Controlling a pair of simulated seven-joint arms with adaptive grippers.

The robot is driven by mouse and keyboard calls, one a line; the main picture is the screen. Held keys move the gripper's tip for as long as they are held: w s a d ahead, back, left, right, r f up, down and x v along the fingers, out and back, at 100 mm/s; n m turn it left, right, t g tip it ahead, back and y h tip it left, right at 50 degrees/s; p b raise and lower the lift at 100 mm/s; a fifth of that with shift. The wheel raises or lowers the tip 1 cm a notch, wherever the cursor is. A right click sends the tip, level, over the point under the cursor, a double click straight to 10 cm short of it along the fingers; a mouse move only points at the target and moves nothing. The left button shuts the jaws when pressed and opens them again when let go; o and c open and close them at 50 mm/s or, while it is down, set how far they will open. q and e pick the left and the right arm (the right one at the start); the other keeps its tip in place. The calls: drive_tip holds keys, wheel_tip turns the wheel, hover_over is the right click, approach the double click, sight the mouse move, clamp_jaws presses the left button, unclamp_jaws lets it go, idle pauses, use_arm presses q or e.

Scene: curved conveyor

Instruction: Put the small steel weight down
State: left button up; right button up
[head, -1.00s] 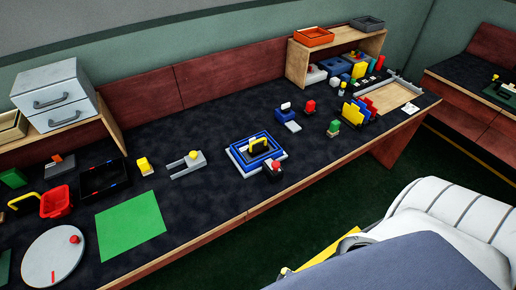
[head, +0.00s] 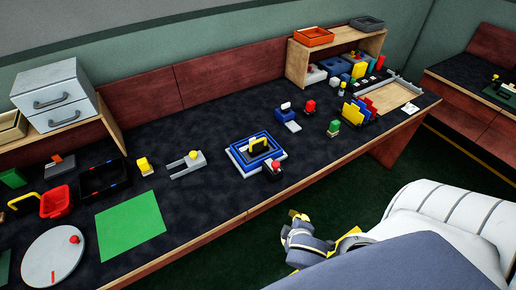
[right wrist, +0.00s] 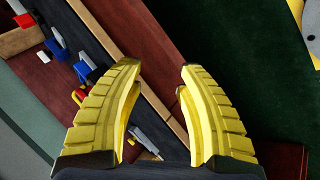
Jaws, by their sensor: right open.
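I cannot pick out the small steel weight for certain in either view. My right gripper (head: 298,216) shows in the head view in front of the table's front edge, over the dark green floor. In the right wrist view its two yellow fingers (right wrist: 159,92) stand wide apart with nothing held between them. Beyond them, a small grey object (right wrist: 147,140) shows in the gap, too far off to name. My left gripper is not in view.
A wooden shelf (head: 340,42) stands at the back right. The table's front middle is mostly clear.

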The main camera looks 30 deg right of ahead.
drive_tip(key=w+a+r+m+t+y, duration=0.35)
drive_tip(key=w+a+r, duration=0.25)
drive_tip(key=w, duration=0.3)
drive_tip(key=w+a+r+m+t+y, duration=0.3)
drive_tip(key=w+a+r+t, duration=0.3)
drive_tip(key=w, duration=0.4)
drive_tip(key=w+d+r+m+t+h, duration=0.3)
drive_tip(key=w+r+m+t+h, duration=0.1)
drive_tip(key=r+m, duration=0.55)
drive_tip(key=w+d+r+m+t+h, duration=0.4)
drive_tip(key=r+m, duration=0.4)
drive_tip(key=r, duration=0.2)
drive_tip(key=m+g+h, duration=0.9)
drive_tip(key=m+g, duration=1.2)
drive_tip(key=m, duration=1.4)
hover_over(257, 141)
drive_tip(key=s+d, duration=0.3)
wheel_tip(257, 141, down, 12)
drive_tip(key=w+a+f+m+g+y, duration=0.2)
drive_tip(key=a+f+m+y, duration=0.2)
drive_tip(key=a+f+y, duration=0.3)
drive_tip(key=shift+h, duration=0.55)
drive_tip(key=shift+x, duration=3.7)
